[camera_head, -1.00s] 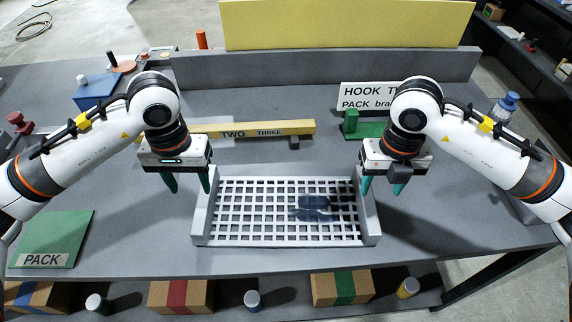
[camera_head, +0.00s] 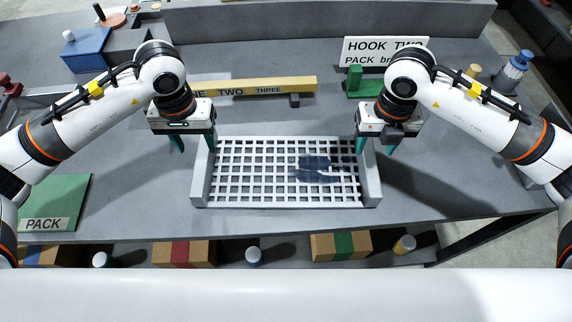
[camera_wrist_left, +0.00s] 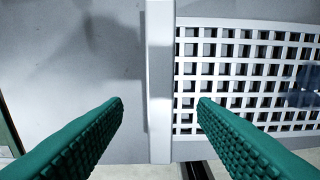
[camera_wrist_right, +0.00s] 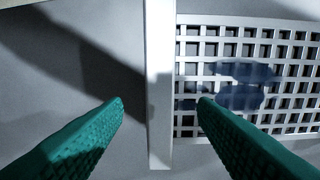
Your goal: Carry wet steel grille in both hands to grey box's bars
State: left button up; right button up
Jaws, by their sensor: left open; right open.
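The steel grille (camera_head: 280,203) lies flat on the grey table, a white lattice with a raised wall at each end. A dark blue wet-looking patch (camera_head: 318,163) covers part of its right half. My left gripper (camera_head: 194,146) is open above the grille's left end wall; in the left wrist view that wall (camera_wrist_left: 160,60) runs between the two green fingers. My right gripper (camera_head: 376,146) is open at the right end wall (camera_head: 371,185); in the right wrist view this wall (camera_wrist_right: 160,60) also runs between the fingers. Neither is closed on it. I cannot identify the grey box's bars.
Behind the grille lies a yellow bar (camera_head: 260,87) marked TWO and THREE. A HOOK TWO sign (camera_head: 383,50) and green block (camera_head: 365,86) stand at back right. A green PACK plate (camera_head: 60,195) lies left, a blue box (camera_head: 88,50) back left. Cartons (camera_head: 184,254) sit below the front edge.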

aim_at(202, 158)
pick_arm(q)
notch_tip(202, 158, down, 7)
pick_arm(e)
notch_tip(202, 158, down, 7)
pick_arm(q)
jog(key=shift+c, duration=0.2)
pick_arm(e)
jog(key=shift+c, duration=0.2)
pick_arm(q)
grip_shut()
pick_arm(e)
grip_shut()
